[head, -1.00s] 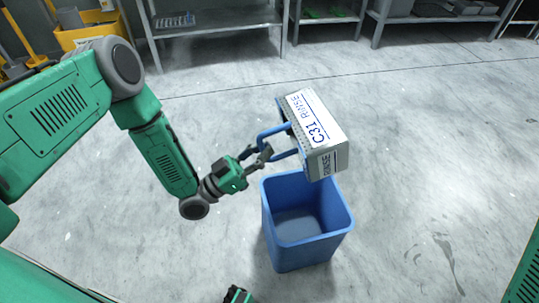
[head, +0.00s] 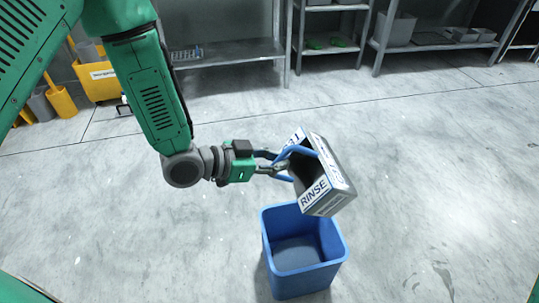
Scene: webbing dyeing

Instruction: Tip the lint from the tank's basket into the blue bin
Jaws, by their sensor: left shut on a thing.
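The basket (head: 341,183) is a grey box with a white label reading RINSE and a blue handle. My left gripper (head: 278,166) is shut on the blue handle. The basket is held tilted above the far right part of the blue bin, with its open side turned towards the gripper and me. Its inside looks dark, and I cannot make out any lint in it. The blue bin (head: 271,255) stands upright on the floor, open at the top. Its visible floor looks dark blue-grey with no clear lint. My right gripper is not in view.
Metal shelving (head: 228,52) stands along the back with trays and green items. A yellow cart (head: 98,75) and yellow containers are at the back left. The concrete floor around the bin is clear.

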